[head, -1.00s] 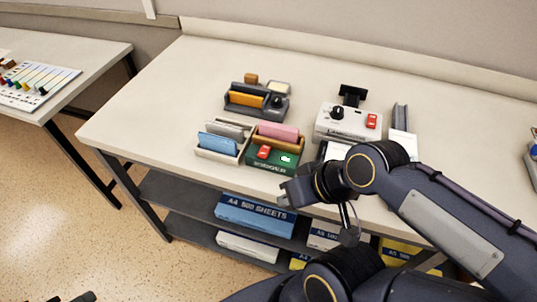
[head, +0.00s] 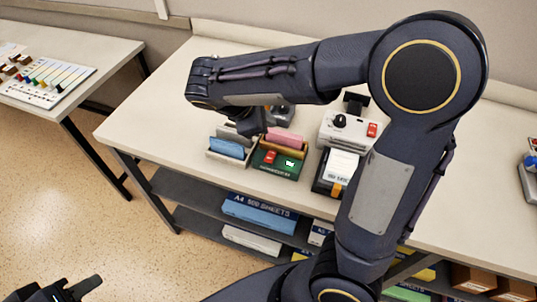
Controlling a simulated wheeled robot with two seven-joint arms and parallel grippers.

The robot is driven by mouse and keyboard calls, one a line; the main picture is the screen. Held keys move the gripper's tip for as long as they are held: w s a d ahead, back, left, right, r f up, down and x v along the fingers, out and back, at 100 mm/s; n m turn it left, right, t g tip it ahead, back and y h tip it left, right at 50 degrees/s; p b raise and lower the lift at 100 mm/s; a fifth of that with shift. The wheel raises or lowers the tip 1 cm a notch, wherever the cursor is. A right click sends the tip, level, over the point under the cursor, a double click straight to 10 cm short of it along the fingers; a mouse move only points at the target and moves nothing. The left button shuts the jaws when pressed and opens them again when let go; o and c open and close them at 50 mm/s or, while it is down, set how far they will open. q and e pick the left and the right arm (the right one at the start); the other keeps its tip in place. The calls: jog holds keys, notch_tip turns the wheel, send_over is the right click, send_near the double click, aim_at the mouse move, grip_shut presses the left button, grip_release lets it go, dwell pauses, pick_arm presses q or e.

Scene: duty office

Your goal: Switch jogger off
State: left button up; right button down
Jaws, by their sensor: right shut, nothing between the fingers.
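A green device (head: 268,170) with a red switch (head: 270,157) and a small green-lit window (head: 290,163) stands near the table's front edge; its lettering is too small to read, but it may be the jogger. Pink paper (head: 284,138) sits in the brown tray behind its panel. My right arm reaches across above the table from the right. My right gripper (head: 263,121) is shut and empty, pointing down just above and behind the green device, partly hidden by my forearm. My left gripper (head: 75,289) is low at the bottom left, cut by the frame, its opening unclear.
A grey holder with blue paper (head: 227,147) stands left of the green device. A white laminator (head: 345,130) with a black knob and red switch stands to the right. My forearm mostly hides a dark device (head: 284,114) behind. The table's left front corner is clear.

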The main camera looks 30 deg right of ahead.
jog(key=shift+f, duration=0.15)
jog(key=b, duration=0.7)
send_over(266, 159)
notch_tip(266, 159, down, 8)
jog(key=shift+w+d+r, duration=0.1)
jog(key=shift+d+r, duration=0.05)
jog(key=shift+r, duration=0.05)
jog(key=shift+f+b, duration=0.4)
jog(key=shift+f, duration=0.2)
dwell(1.1)
jog(key=shift+f, duration=0.3)
jog(key=shift+s+a+f+b, duration=0.2)
jog(key=shift+f+b, duration=0.15)
jog(key=shift+b, duration=0.05)
dwell(0.5)
jog(key=shift+r, duration=0.15)
jog(key=shift+w+d+r+p, duration=0.1)
jog(key=shift+r+p, duration=0.6)
jog(key=shift+p, duration=0.15)
